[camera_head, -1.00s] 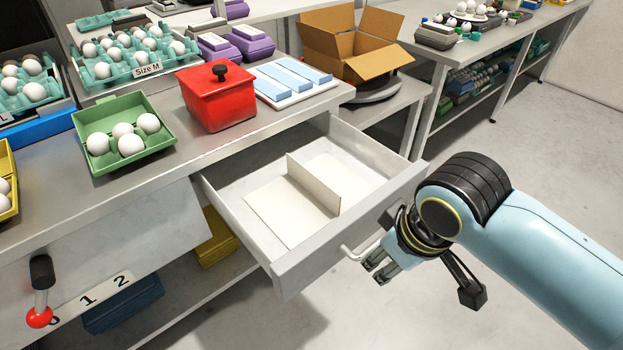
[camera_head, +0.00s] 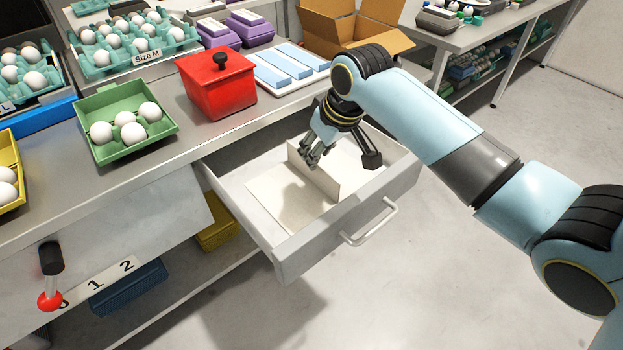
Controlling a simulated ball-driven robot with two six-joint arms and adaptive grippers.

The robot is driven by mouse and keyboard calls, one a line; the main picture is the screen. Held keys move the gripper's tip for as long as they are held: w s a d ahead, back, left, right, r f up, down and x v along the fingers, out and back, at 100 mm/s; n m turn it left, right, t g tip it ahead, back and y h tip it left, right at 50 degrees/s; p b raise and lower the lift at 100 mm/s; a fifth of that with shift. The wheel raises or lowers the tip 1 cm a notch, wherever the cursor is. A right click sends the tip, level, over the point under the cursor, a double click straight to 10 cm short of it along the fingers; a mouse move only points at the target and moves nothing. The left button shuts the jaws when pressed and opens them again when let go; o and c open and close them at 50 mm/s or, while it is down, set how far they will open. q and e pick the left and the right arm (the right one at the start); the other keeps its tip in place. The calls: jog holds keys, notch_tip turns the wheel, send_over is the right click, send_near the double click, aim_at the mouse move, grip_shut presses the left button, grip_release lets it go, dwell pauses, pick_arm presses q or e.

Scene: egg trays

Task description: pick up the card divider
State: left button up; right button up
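The card divider (camera_head: 322,184) is a thin, off-white upright panel standing across the open drawer (camera_head: 286,262). Pale flat card lies on the drawer floor on both sides of it. My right gripper (camera_head: 312,158) points down at the divider's upper edge, near its far end, and hides part of that edge. I cannot tell whether its fingertips touch the card or are closed on it. My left gripper is not in view.
The drawer has raised walls and a front handle (camera_head: 369,222). On the counter above are a red lidded pot (camera_head: 217,92), a green egg box (camera_head: 88,120) with eggs, and a white tray with blue strips (camera_head: 301,84). A cardboard box (camera_head: 318,35) stands behind my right arm.

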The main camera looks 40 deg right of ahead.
aim_at(312, 181)
jog(key=x, duration=0.6)
jog(key=shift+f+b, duration=0.2)
jog(key=shift+b, duration=0.2)
jog(key=shift+c, duration=0.2)
grip_shut()
